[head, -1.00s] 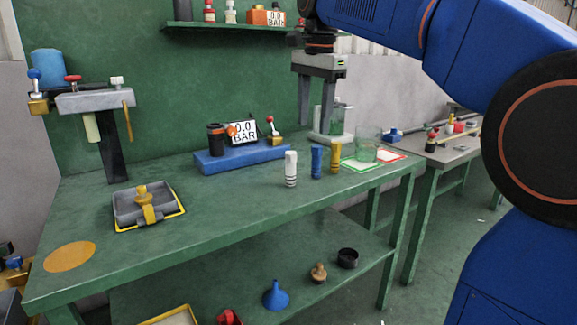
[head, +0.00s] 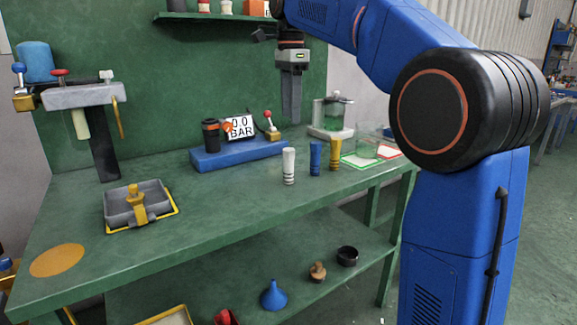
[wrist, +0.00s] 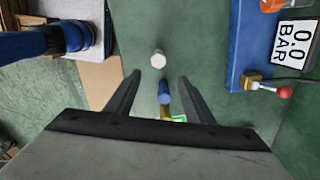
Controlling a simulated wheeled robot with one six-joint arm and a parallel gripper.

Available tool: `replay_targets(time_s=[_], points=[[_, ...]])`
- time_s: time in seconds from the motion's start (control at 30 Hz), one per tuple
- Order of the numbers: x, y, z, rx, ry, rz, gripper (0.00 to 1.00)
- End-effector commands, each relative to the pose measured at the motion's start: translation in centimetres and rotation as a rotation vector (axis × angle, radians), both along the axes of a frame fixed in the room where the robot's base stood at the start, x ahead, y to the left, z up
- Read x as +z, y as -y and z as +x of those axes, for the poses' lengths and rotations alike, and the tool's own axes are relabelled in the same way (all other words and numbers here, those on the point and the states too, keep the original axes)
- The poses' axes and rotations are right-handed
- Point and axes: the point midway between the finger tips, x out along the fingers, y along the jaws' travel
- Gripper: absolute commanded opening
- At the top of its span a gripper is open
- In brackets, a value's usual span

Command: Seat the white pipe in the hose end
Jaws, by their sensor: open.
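The white pipe (head: 289,165) stands upright on the green bench, with dark bands near its foot. In the wrist view its round top (wrist: 158,58) lies just beyond my fingertips.
A blue pipe (head: 315,159) and a yellow pipe (head: 335,152) stand close right of the white one. A display (head: 241,127) reads 0.0 BAR beside a red-knobbed lever (head: 270,122). A grey tray (head: 122,209) sits left. The bench front middle is clear.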

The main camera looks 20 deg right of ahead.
Motion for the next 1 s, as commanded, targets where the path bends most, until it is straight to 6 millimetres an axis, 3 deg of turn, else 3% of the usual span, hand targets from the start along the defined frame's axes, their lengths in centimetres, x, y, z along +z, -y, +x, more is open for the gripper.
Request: replay_targets(time_s=[0.3, 0.57, 1.0], points=[[-5.2, 0.0, -0.1, 0.001, -0.001, 0.0, 0.48], [-6.7, -0.1, -0.1, 0.001, -0.001, 0.0, 0.48], [-11.3, -0.7, -0.5, 0.0, 0.0, 0.0, 0.48]])
